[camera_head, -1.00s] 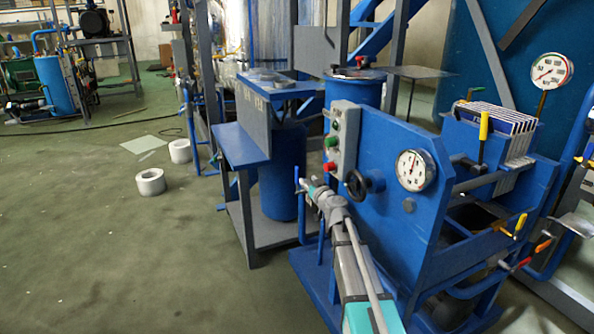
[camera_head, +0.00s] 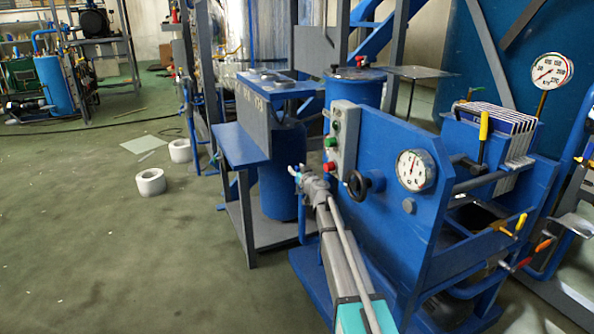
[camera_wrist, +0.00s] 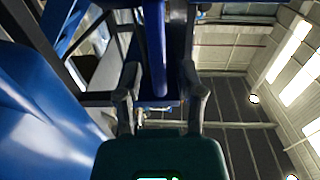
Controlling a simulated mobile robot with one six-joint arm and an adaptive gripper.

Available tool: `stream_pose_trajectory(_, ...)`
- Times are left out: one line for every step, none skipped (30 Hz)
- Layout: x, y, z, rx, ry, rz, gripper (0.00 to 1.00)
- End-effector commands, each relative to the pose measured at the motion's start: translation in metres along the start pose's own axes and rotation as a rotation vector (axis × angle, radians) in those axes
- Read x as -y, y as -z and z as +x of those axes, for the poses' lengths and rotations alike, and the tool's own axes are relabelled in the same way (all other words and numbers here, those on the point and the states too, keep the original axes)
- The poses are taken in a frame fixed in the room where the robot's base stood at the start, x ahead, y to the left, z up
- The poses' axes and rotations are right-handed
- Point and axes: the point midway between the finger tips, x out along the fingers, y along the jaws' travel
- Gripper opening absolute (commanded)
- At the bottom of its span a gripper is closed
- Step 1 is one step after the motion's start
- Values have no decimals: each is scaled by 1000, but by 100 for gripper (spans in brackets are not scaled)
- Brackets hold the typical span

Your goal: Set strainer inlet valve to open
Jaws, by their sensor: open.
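My gripper (camera_head: 296,172) is at the left edge of the blue panel unit, in front of the blue stand in the head view. In the wrist view my gripper (camera_wrist: 161,76) is open, one finger on each side. A slim blue bar (camera_wrist: 157,45) runs upright between the fingers. I cannot tell if the fingers touch it or if it is the handle of the strainer inlet valve. In the head view the gripper and arm hide what is behind them, and no valve can be named there for certain.
A blue panel (camera_head: 395,230) with a black handwheel (camera_head: 358,185), a gauge (camera_head: 412,171) and a button box (camera_head: 343,140) stands right of my gripper. A blue-topped stand (camera_head: 240,143) is behind it. Open green floor (camera_head: 90,250) lies to the left.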

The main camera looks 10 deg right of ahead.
Motion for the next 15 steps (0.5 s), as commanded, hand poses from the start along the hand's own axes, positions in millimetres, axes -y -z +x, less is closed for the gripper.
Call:
stream_pose_trajectory(0, 0, 0, 0, 0, 0, 50)
stream_pose_trajectory(0, 0, 0, 0, 0, 0, 50)
stream_pose_trajectory(0, 0, 0, 0, 0, 0, 50)
stream_pose_trajectory(0, 0, 0, 0, 0, 0, 50)
stream_pose_trajectory(0, 0, 0, 0, 0, 0, 46)
stream_pose_trajectory(0, 0, 0, 0, 0, 0, 39)
stream_pose_trajectory(0, 0, 0, 0, 0, 0, 33)
stream_pose_trajectory(0, 0, 0, 0, 0, 0, 28)
stream_pose_trajectory(0, 0, 0, 0, 0, 0, 20)
stream_pose_trajectory(0, 0, 0, 0, 0, 0, 15)
stream_pose_trajectory(0, 0, 0, 0, 0, 0, 9)
stream_pose_trajectory(0, 0, 0, 0, 0, 0, 2)
stream_pose_trajectory(0, 0, 0, 0, 0, 0, 0)
stream_pose_trajectory(0, 0, 0, 0, 0, 0, 0)
stream_pose_trajectory(0, 0, 0, 0, 0, 0, 0)
